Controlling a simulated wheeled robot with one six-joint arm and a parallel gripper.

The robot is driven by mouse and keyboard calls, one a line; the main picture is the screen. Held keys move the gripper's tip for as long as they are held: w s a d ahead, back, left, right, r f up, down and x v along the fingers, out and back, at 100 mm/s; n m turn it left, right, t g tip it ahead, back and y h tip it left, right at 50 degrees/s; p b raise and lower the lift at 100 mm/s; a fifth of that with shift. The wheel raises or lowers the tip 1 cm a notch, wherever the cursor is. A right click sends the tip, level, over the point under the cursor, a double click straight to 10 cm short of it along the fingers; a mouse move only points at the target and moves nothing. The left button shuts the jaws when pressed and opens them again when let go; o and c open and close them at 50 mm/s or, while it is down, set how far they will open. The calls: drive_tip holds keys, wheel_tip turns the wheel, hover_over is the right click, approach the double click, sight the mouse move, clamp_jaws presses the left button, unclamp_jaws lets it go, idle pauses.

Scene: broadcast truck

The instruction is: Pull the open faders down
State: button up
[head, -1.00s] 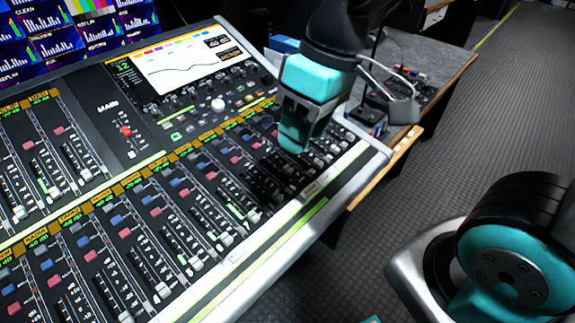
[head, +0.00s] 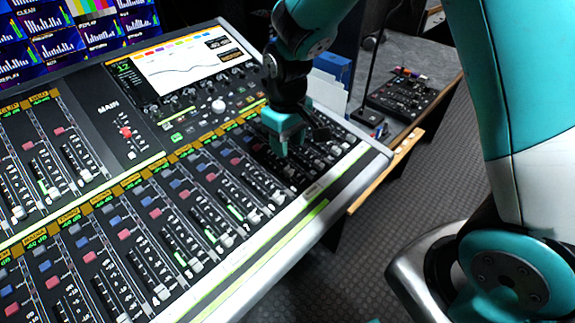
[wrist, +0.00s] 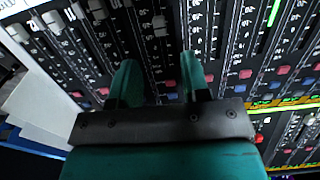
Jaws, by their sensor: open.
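The mixing console (head: 100,165) fills the left of the head view, with two banks of faders. In the near bank several pale caps sit low in their slots, such as this fader cap (head: 162,291) and another fader cap (head: 227,240). A few strips show lit green meters. My gripper (head: 288,150) is open over the right-hand strips of the near bank. In the wrist view my fingertips (wrist: 160,68) straddle one strip, and a pale fader cap (wrist: 159,26) lies just beyond them, roughly in line with the gap. I cannot tell whether the fingers touch the panel.
The red main fader (head: 125,131) stands in the upper bank. A screen (head: 185,65) rises behind the console, with monitors (head: 80,35) at the back left. A side desk (head: 420,65) holds a small control box (head: 403,97).

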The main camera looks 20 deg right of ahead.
sight(287, 169)
wheel_tip(287, 169, down, 8)
drive_tip(key=shift+r, duration=0.15)
clamp_jaws()
